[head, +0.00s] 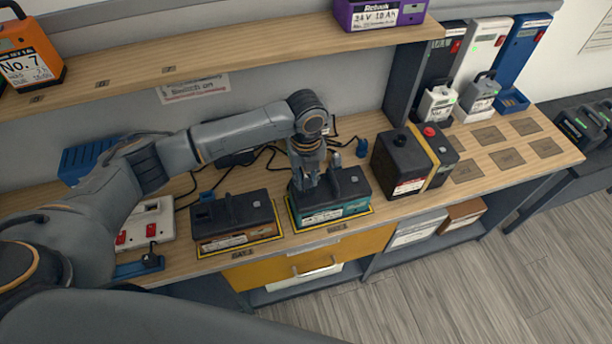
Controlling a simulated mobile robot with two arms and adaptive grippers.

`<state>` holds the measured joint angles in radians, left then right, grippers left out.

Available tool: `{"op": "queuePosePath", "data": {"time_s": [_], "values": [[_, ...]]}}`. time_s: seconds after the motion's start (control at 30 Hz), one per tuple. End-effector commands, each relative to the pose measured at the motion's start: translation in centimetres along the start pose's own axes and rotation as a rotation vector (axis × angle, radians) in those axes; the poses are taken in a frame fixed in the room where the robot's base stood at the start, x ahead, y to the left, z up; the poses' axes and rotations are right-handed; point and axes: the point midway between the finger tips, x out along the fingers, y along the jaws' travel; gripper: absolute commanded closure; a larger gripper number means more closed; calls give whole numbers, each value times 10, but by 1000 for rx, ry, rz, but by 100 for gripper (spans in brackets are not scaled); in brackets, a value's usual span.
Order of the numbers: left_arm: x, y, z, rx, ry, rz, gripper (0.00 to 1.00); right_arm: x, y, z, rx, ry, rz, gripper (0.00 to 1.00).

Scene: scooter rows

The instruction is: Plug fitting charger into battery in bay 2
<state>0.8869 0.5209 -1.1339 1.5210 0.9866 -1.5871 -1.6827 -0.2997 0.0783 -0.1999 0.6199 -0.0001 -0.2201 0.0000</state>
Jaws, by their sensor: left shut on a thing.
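The battery in bay 2 (345,212) is teal with a dark top and a carry handle, and stands on a yellow-edged mat. My left gripper (304,186) points down at the left end of its top. It is shut on a small charger plug, mostly hidden by the fingers. I cannot tell whether the plug is seated in the battery or just above it. A brown battery (235,222) stands in bay 1 to the left. A blue plug (362,148) lies behind the bay 2 battery. My right gripper is not in view.
Black cables run along the back of the bench. A white switch box (147,224) is at the left. Chargers (483,58) stand at the back right. Marked squares at the right bench end are bare.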

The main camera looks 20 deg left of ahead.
Motion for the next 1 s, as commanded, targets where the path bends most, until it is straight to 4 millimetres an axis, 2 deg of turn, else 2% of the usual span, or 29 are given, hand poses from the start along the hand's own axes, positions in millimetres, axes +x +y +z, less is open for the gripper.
{"op": "queuePosePath", "data": {"time_s": [0.37,0.4,0.5,0.83,1.0], "values": [[8,0,0,0,0,1,100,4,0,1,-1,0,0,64],[7,0,0,1,0,0,68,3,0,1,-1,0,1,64],[7,0,0,1,0,0,50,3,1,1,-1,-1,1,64],[5,0,0,1,0,0,50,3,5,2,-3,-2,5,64],[-14,-1,0,2,-2,-3,50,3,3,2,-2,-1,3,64]]}}
